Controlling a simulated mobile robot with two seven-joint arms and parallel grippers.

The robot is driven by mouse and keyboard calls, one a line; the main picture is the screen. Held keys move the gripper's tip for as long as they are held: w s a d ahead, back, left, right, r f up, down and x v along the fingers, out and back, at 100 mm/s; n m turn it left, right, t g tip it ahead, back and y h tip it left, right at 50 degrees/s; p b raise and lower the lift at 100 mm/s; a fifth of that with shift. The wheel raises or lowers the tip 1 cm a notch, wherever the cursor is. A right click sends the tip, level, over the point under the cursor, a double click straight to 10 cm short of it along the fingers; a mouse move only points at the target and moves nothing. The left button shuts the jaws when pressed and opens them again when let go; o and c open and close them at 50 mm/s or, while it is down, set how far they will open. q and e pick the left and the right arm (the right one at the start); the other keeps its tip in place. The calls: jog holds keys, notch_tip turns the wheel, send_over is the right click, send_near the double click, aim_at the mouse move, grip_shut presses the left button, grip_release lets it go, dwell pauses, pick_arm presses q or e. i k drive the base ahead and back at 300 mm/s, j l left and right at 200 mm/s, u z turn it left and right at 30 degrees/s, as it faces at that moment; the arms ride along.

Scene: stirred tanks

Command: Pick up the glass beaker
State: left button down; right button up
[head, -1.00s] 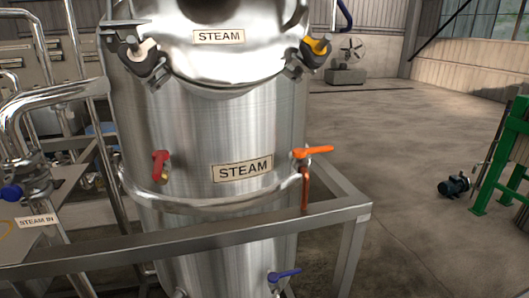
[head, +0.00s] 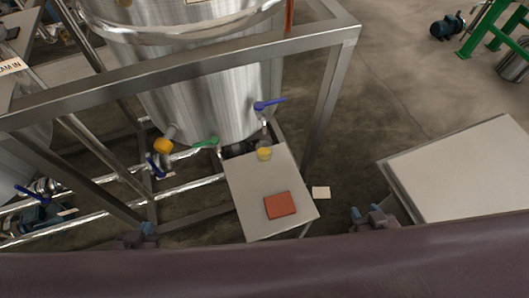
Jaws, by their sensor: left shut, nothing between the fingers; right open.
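The glass beaker (head: 264,153), small and with yellow contents, stands at the far end of a low light-grey table (head: 250,188), below a blue-handled valve (head: 266,105) on the steel tank. My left gripper (head: 146,230) is at the lower left, left of the table, shut and empty, well apart from the beaker. My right gripper (head: 366,212) is at the lower right, right of the table, open and empty, also apart from the beaker. The lower parts of both grippers are hidden behind the dark band along the bottom.
An orange-red square block (head: 280,205) lies on the near half of the table. A steel frame (head: 200,70) surrounds the tank and overhangs the area. A pale card (head: 321,193) is on the floor. A large grey-topped surface (head: 465,175) stands at right.

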aim_at(263, 148)
jog(key=k+j+z, duration=0.1)
jog(key=j, duration=0.3)
jog(key=j+z, duration=0.1)
jog(key=j, duration=0.25)
jog(key=k+j+z, duration=0.1)
jog(key=j, duration=0.25)
jog(key=k+j+z, duration=0.15)
jog(key=j, duration=0.2)
jog(key=k+j+z, duration=0.1)
jog(key=j, duration=0.25)
jog(key=k+j+z, duration=0.1)
jog(key=j, duration=0.25)
jog(key=i+j+z, duration=0.1)
jog(key=j, duration=0.15)
